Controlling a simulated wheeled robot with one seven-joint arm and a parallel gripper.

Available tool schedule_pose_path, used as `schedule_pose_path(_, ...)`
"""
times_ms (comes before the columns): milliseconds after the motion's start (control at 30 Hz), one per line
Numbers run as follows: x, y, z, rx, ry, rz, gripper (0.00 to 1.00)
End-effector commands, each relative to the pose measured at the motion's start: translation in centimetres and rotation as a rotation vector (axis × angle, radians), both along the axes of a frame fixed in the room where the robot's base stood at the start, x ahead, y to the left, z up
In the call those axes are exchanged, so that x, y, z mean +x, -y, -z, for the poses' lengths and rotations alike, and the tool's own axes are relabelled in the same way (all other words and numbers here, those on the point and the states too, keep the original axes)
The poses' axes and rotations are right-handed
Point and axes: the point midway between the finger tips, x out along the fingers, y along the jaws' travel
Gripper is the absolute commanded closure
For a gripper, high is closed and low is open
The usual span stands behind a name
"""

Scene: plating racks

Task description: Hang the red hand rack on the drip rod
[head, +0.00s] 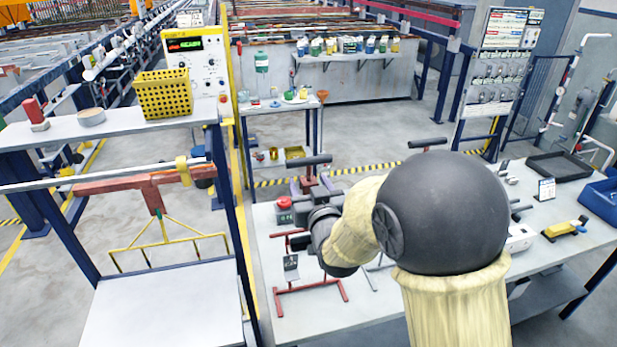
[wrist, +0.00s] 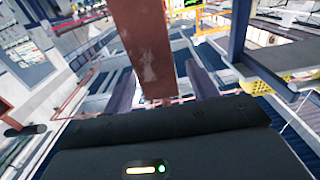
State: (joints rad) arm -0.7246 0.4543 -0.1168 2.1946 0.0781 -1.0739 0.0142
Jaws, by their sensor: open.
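The red hand rack (head: 310,284) stands on the right-hand table, with a black handle bar (head: 310,160) on top. My gripper (head: 315,186) is at its upper post, and my wrist hides part of the rack. In the wrist view the rack's red post (wrist: 150,55) rises between the two fingers of my gripper (wrist: 163,85). The fingers are open, with a visible gap at least on the right side. The drip rod (head: 90,177) is a pale bar across the left stand. A red-brown crosspiece (head: 120,185) with a yellow frame (head: 168,243) below it is at that rod.
A yellow basket (head: 164,94) sits on the left stand's upper shelf (head: 115,122). On the table (head: 400,312) are a small tag (head: 291,266), a red-topped item (head: 284,203) and a yellow tool (head: 566,228). Another black handle (head: 428,143) rises behind my arm.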

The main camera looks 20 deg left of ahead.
Motion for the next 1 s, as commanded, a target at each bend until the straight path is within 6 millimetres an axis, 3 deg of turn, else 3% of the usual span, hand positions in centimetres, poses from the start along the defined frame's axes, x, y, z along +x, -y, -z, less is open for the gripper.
schedule_pose_path(400,0.88,-0.56,0.06,-0.001,-0.001,-0.001,0.42)
schedule_pose_path(700,0.87,-0.55,0.05,-0.001,-0.001,0.000,0.99)
schedule_pose_path(767,0.87,-0.55,0.04,-0.001,-0.001,0.000,1.00)
schedule_pose_path(800,0.86,-0.54,0.04,-0.001,-0.001,0.000,0.75)
schedule_pose_path(933,0.87,-0.53,0.04,-0.001,-0.001,0.000,0.99)
schedule_pose_path(1000,0.89,-0.55,-0.18,0.002,0.003,0.000,1.00)
